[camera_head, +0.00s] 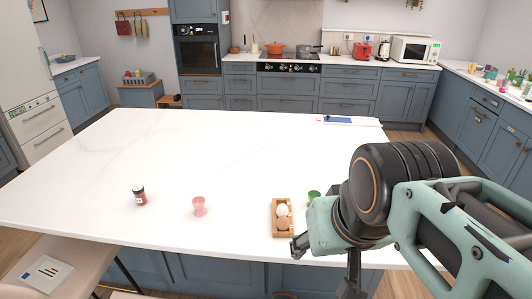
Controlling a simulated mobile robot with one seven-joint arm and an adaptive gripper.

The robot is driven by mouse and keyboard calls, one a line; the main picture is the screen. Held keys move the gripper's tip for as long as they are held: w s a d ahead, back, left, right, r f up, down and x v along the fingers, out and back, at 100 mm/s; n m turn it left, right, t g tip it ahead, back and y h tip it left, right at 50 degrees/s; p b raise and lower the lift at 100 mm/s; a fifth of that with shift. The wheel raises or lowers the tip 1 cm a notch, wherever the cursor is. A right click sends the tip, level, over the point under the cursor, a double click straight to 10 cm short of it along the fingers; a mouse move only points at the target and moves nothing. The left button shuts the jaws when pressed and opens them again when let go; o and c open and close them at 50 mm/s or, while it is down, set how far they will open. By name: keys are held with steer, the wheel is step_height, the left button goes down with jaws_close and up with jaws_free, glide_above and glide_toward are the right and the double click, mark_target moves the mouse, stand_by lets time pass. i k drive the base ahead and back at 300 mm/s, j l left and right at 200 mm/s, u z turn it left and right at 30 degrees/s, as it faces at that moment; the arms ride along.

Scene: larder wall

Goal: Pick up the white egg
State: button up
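The white egg (281,210) sits in a small wooden holder (275,231) near the front edge of the white island top. A second, browner shape, perhaps another egg, shows just in front of it in the holder. My gripper (325,266) is just right of and in front of the holder, at the island's front edge. Its two dark fingers stand apart with nothing seen between them, and it does not touch the egg. My arm covers the island's right front part.
A green cup (313,195) stands right of the holder, partly hidden by my gripper. A pink egg cup (199,206) and a small dark-red jar (139,196) stand to the left. A blue board (338,120) lies at the far edge. The middle of the island (220,150) is clear.

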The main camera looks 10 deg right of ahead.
mark_target(282, 209)
steer(key=l+u, duration=0.4)
steer(key=l, duration=0.25)
steer(key=i+l+u, duration=0.15)
steer(key=l+u, duration=0.15)
steer(key=l, duration=0.2)
steer(key=k+u, duration=0.2)
steer(key=i+z, duration=0.15)
steer(key=i, duration=0.15)
